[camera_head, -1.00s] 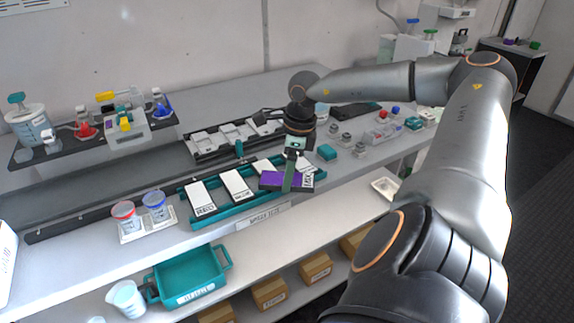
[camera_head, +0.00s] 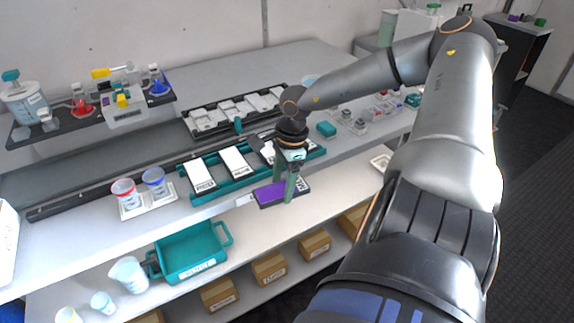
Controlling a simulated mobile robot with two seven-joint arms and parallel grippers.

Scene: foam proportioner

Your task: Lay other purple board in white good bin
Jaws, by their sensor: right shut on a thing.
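The purple board (camera_head: 268,195), a flat piece with a white labelled end, is held in my right gripper (camera_head: 286,186). The gripper is shut on it, its green fingers pointing down across the board. The board shows in front of the teal rack (camera_head: 207,194), over the bench's front edge. A small white tray (camera_head: 379,161) shows at the right, partly hidden by my right arm; I cannot tell whether it is the white good bin. My left gripper is not in view.
The teal rack holds several white-labelled boards. A teal bin (camera_head: 192,262) labelled as reject stands on the lower shelf at the left, beside a clear beaker (camera_head: 128,275). Cardboard boxes (camera_head: 269,269) line the lower shelf. Red-rimmed and blue-rimmed cups (camera_head: 154,183) stand left of the rack.

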